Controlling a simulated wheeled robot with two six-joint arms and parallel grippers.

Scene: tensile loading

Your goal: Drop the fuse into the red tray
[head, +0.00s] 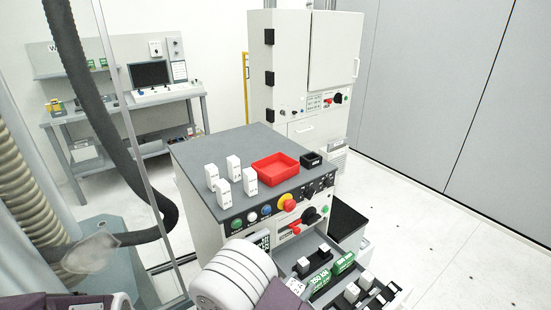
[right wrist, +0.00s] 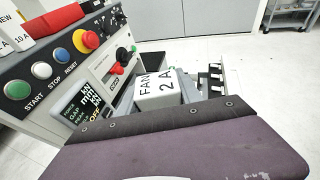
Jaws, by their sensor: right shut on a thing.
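The red tray (head: 276,181) is an open, shallow box on the grey top of the cabinet and looks empty. A white fuse marked FAN 2 A (right wrist: 157,92) is held by my right gripper (right wrist: 175,135), whose purple finger fills the lower right wrist view. In the head view the right gripper (head: 288,298) is low in the middle, nearer than the tray and below it, in front of the cabinet. The fuse (head: 293,285) shows only partly there. A purple and white piece of my left gripper (head: 80,303) shows at the bottom left edge; its jaws are cut off.
Several white fuses (head: 250,182) stand upright left of the tray. A small black box (head: 312,159) sits right of it. The front panel has a red emergency knob (head: 290,205) and coloured buttons. An open drawer (head: 330,275) with fuses and green-labelled blocks juts out beside my right gripper.

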